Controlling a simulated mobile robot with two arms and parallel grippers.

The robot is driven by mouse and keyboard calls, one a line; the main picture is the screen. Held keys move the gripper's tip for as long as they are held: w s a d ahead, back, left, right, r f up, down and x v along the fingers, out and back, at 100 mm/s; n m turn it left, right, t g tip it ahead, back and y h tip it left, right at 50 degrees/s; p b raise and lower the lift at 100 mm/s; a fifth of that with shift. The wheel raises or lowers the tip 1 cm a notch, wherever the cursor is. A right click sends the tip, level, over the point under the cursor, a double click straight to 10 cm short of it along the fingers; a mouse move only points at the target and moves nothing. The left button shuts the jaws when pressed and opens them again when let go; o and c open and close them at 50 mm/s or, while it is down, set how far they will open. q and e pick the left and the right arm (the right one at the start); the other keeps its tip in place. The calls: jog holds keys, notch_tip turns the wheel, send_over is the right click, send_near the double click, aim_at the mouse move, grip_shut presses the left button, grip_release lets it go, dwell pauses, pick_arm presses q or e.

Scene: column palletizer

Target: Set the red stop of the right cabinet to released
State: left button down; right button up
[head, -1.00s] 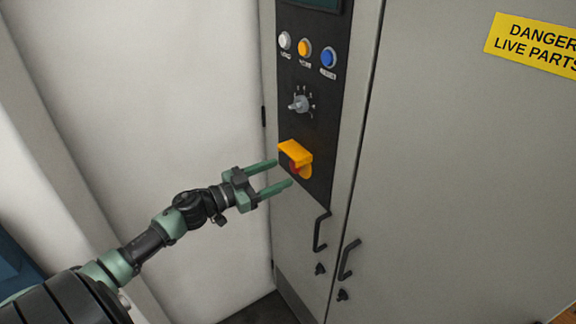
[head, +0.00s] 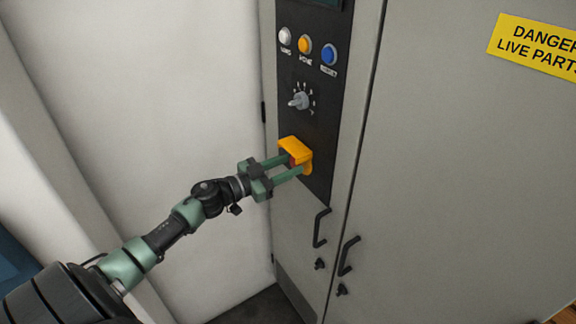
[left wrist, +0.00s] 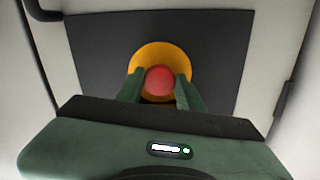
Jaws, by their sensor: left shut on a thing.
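The red stop (left wrist: 159,79) is a round red mushroom button on a yellow base (left wrist: 150,53), on the black panel of the cabinet. In the head view its yellow shroud (head: 294,149) covers most of it, and only a little red shows. My left gripper (head: 296,166) reaches under the shroud from the left. In the left wrist view its two green fingers (left wrist: 160,89) lie on either side of the red button, shut on it. Whether the button is pressed in or out cannot be told. My right gripper is not in view.
Above the stop on the black panel are a grey rotary selector (head: 299,101) and white (head: 285,36), orange (head: 305,44) and blue (head: 328,54) buttons. Below are black door handles (head: 320,228). A yellow danger sign (head: 535,45) is on the door at right.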

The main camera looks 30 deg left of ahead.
pick_arm(q)
jog(key=shift+s+a+p, duration=0.15)
jog(key=shift+s+p, duration=0.25)
jog(key=shift+s+a, duration=0.25)
jog(key=shift+s, duration=0.35)
jog(key=c, duration=0.9)
grip_release()
jog(key=shift+r, duration=0.1)
